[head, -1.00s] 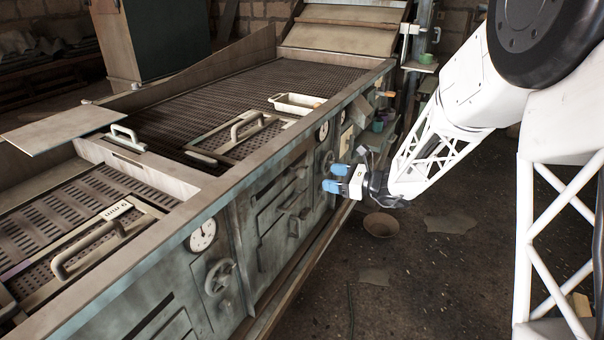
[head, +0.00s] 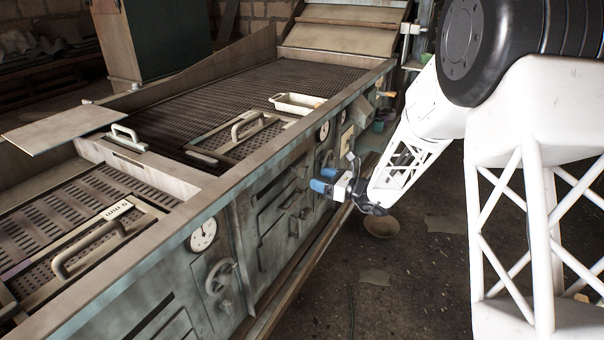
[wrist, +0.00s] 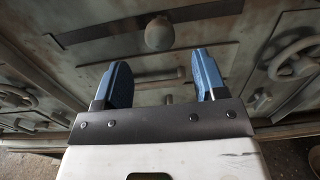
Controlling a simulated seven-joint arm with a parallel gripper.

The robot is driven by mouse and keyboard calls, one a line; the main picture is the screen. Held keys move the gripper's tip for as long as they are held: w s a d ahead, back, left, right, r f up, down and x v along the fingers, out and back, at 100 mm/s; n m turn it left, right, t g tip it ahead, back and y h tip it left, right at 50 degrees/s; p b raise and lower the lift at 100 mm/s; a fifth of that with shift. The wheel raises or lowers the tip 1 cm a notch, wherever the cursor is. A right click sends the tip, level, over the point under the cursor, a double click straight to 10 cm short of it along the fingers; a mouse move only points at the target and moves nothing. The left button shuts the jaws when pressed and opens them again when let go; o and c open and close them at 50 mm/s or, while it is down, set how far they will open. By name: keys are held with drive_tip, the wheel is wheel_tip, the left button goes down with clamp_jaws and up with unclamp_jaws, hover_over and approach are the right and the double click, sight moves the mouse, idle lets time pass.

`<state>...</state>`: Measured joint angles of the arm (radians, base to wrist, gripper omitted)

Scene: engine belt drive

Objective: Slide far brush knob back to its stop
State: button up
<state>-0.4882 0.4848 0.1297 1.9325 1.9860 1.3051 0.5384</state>
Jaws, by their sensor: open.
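My gripper (head: 322,179) has blue fingers and is open and empty, close to the front of the grey-green machine (head: 262,200). In the wrist view the two fingers of my gripper (wrist: 161,66) stand apart and point toward the panel. A round knob (wrist: 159,33) sits on a dark horizontal bar (wrist: 110,33) beyond the fingertips, roughly in line with the gap between them. The fingers do not appear to touch it. I cannot tell for certain that this is the far brush knob. In the head view the gripper partly covers the panel.
Handwheels stand at the right (wrist: 294,53) and left (wrist: 16,97) in the wrist view. The head view shows a near handwheel (head: 221,280) and a dial (head: 203,235). A bowl (head: 381,227) lies on the floor. The floor before the machine is otherwise largely open.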

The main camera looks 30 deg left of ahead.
sight(302, 173)
drive_tip(key=shift+a, duration=3.65)
clamp_jaws()
